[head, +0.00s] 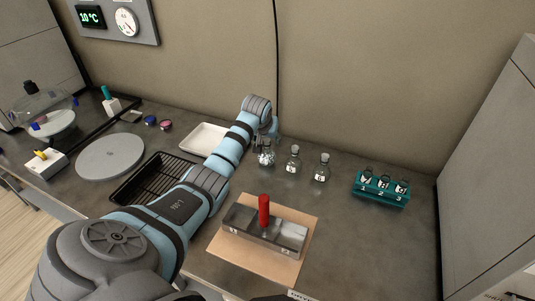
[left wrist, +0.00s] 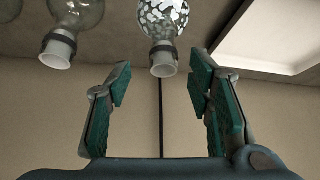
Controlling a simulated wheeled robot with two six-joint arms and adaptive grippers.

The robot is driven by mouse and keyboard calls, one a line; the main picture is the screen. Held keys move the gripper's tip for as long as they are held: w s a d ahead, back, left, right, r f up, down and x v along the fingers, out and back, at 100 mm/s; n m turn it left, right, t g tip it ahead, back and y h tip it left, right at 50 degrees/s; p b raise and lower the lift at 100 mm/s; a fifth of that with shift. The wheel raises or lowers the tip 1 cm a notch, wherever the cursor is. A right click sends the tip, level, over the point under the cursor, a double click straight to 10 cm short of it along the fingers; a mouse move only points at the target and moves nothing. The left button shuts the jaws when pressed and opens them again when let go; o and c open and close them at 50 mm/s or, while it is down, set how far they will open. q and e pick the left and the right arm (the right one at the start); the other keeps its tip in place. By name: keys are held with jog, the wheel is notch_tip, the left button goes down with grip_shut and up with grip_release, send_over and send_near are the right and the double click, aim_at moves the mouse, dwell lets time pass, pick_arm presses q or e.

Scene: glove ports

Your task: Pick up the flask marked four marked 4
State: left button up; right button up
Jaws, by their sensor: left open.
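Three small round flasks stand in a row on the bench in the head view: a speckled one (head: 266,157) at left, a clear one (head: 293,161) in the middle and another clear one (head: 321,170) at right. Their marks are too small to read surely, and I cannot tell which is marked 4. My left gripper (head: 268,139) is at the speckled flask's top. In the left wrist view, the open gripper (left wrist: 160,74) has the neck of the speckled flask (left wrist: 164,22) between its fingertips, apart from both. My right gripper is out of view.
A white tray (head: 196,145) and a black rack (head: 124,194) lie left of the flasks. A teal rack (head: 382,199) with numbered vials stands at right. A metal box with a red handle (head: 264,210) sits on a tan mat (head: 244,259) in front. The wall is close behind.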

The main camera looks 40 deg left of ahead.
aim_at(267, 141)
pick_arm(q)
jog(key=b+x, duration=0.1)
jog(key=x, duration=0.2)
jog(key=shift+s+f, duration=0.1)
jog(key=shift+s, duration=0.1)
jog(key=shift+a, duration=0.1)
jog(key=shift+c, duration=0.7)
grip_shut()
